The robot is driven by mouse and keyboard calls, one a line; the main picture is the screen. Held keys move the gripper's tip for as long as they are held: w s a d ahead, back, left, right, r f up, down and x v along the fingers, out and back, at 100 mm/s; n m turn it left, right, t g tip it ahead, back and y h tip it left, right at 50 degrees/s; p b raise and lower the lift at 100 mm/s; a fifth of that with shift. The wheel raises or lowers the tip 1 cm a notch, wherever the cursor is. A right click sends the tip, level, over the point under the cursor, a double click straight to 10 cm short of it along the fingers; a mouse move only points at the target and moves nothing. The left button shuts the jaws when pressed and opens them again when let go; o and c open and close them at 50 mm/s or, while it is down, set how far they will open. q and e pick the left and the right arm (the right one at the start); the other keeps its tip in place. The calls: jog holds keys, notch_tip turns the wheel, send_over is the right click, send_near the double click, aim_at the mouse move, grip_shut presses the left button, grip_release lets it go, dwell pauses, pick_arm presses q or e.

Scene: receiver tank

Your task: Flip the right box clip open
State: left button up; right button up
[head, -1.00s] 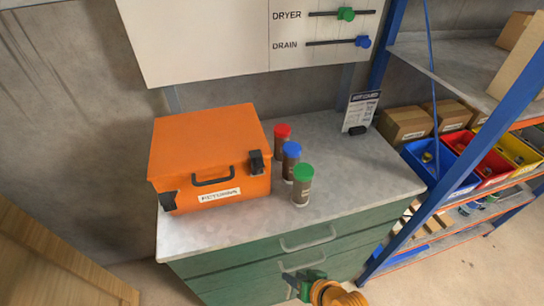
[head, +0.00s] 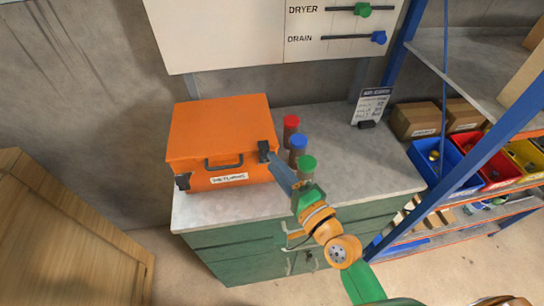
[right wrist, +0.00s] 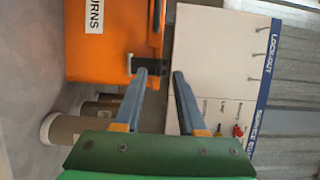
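The orange box (head: 222,130) stands closed on the grey worktop, its front handle and label facing me. The black right clip (head: 263,151) is on the box's front right, and the left clip (head: 183,181) is at its front left corner. My right gripper (head: 273,160) reaches up from the lower right, its fingertips close to the right clip. My left gripper is not in view.
Red-capped (head: 291,122), blue-capped (head: 298,143) and green-capped (head: 307,163) jars stand right of the box, close to my right gripper. A small sign (head: 371,104) stands farther right. The slider panel (head: 240,30) hangs behind. A blue-framed shelf (head: 450,165) stands at right.

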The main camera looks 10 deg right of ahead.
aim_at(260, 156)
jog(key=shift+x, duration=1.25)
jog(key=shift+s, duration=0.2)
jog(key=shift+c, duration=0.4)
grip_shut()
jog(key=f+n+t+y+b, duration=0.1)
jog(key=b, duration=0.5)
jog(key=s+f+n+t+y+b, duration=0.1)
jog(key=t+b, duration=0.1)
jog(key=b, duration=0.5)
jog(key=f+n+t+y+b, duration=0.1)
jog(key=t+b, duration=0.1)
jog(key=b, duration=0.4)
jog(key=shift+s+f+n+y+b, duration=0.2)
jog(key=shift+s+n+y+b, duration=0.1)
jog(key=shift+s+y, duration=0.1)
jog(key=shift+r+y+b, duration=0.15)
jog(key=shift+y+b, duration=0.15)
jog(key=shift+b, duration=0.25)
jog(key=shift+o, duration=0.4)
grip_release()
